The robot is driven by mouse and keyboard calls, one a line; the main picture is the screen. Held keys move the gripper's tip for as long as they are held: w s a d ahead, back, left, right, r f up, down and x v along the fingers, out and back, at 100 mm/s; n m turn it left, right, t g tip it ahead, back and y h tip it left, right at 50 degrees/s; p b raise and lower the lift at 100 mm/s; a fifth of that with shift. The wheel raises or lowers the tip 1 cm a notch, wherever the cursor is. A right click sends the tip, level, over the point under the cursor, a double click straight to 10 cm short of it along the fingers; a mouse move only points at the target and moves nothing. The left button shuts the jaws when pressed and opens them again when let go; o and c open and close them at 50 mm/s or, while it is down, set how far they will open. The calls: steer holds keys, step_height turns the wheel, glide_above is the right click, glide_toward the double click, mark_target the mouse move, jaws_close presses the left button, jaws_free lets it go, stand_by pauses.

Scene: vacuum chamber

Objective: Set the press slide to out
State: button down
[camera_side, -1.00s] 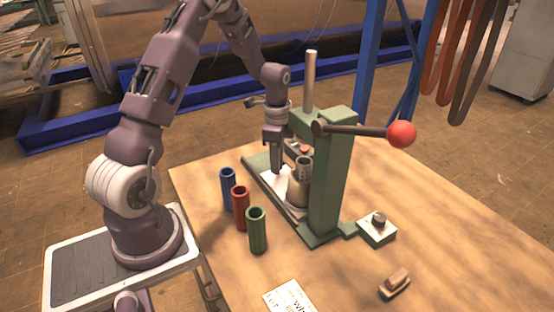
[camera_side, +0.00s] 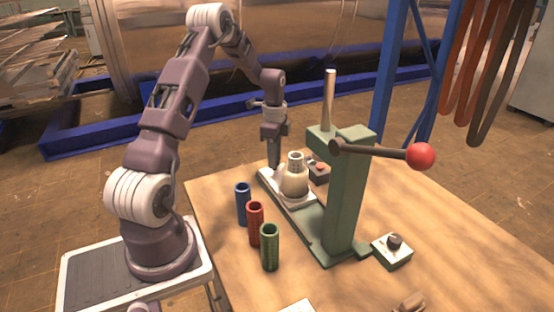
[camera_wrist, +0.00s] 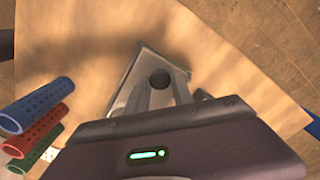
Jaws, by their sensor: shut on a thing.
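The press slide (camera_side: 298,203) is a pale plate on the green base of the press (camera_side: 346,195). It carries a beige round fixture with a metal sleeve (camera_side: 294,181). The slide sits at the far left end of the base, clear of the column and the ram. My gripper (camera_side: 274,164) points down at the slide's outer end, behind the fixture. In the wrist view my gripper (camera_wrist: 161,88) has its two fingers around a dark round knob (camera_wrist: 160,78) on the slide. The fingers are shut on the knob; the exact contact is hard to see.
Blue (camera_side: 242,204), red (camera_side: 255,224) and green (camera_side: 269,247) perforated tubes stand left of the press. A lever with a red ball (camera_side: 420,156) sticks out to the right. A button box (camera_side: 319,171) and a knob box (camera_side: 392,250) flank the press. The right tabletop is mostly clear.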

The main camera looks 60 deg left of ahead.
steer(key=shift+a, duration=0.35)
steer(key=c, duration=1.4)
jaws_free()
steer(key=o, duration=0.3)
steer(key=shift+d, duration=0.1)
step_height(320, 180, up, 7)
steer(key=shift+r, duration=0.1)
